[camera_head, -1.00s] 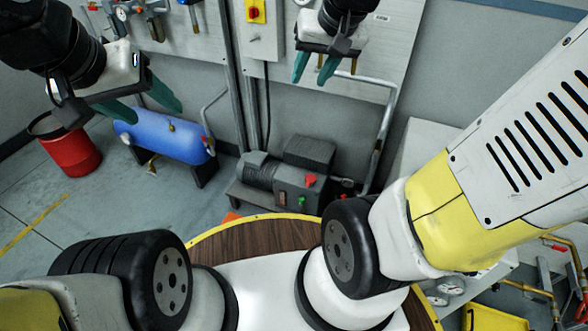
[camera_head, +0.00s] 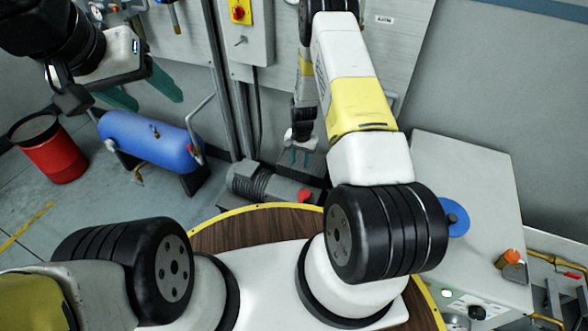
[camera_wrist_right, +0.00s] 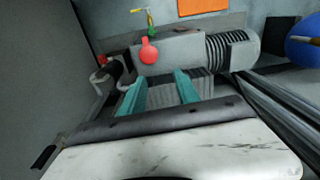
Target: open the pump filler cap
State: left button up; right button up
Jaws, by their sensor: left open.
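The grey pump unit (camera_head: 262,185) stands low by the wall, with a finned motor (camera_wrist_right: 232,50) at one end. A red rounded cap (camera_head: 305,195) sits on its body and also shows in the right wrist view (camera_wrist_right: 148,52); I cannot tell for sure that it is the filler cap. My right gripper (camera_head: 294,157) is above the back of the pump, pointing down. In the right wrist view its two teal fingers (camera_wrist_right: 160,92) are apart with nothing between them, and the red cap lies beyond them, untouched. My left gripper (camera_head: 148,90) is open and empty at upper left, far from the pump.
A blue tank (camera_head: 150,140) and a red drum (camera_head: 52,152) stand left of the pump. A wall panel with a switch box (camera_head: 245,30) and vertical pipes rises behind. A grey cabinet (camera_head: 470,180) with a blue disc (camera_head: 458,217) fills the right.

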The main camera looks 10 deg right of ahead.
send_near(301, 200)
jog(key=shift+m+g, duration=0.3)
jog(key=shift+g, duration=0.1)
jog(key=f, duration=0.7)
jog(key=shift+w+a+f, duration=0.15)
jog(key=shift+w+f, duration=0.05)
jog(key=shift+w, duration=0.05)
jog(key=shift+c, duration=0.5)
grip_shut()
